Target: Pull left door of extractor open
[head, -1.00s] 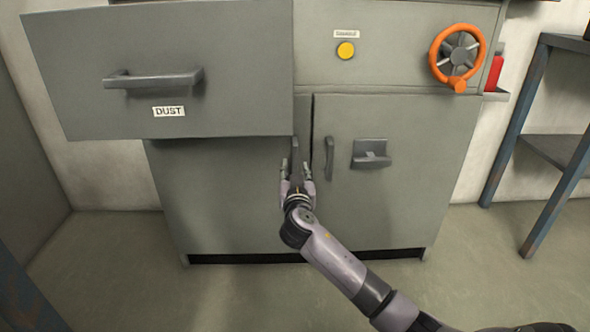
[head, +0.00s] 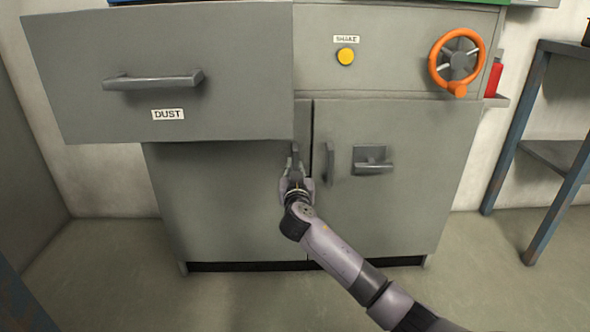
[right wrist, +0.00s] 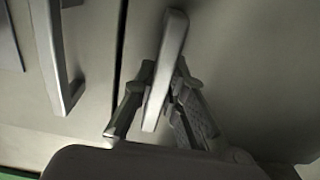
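The grey extractor cabinet has a left door (head: 215,205) and a right door (head: 400,205), both looking closed with a dark seam between them. The left door's upright bar handle (head: 295,158) is beside the seam; it also shows in the right wrist view (right wrist: 168,62). My right gripper (head: 297,172) is at this handle, with one finger on each side. In the right wrist view the fingertips (right wrist: 163,75) appear closed against the bar. The upper part of the left door is hidden behind the drawer. My left gripper is not in view.
The drawer labelled DUST (head: 230,50) sticks out above the left door. The right door has an upright handle (head: 329,160) and a latch (head: 372,160). An orange handwheel (head: 437,70) and yellow button (head: 345,57) are above. A shelf rack (head: 540,150) stands right.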

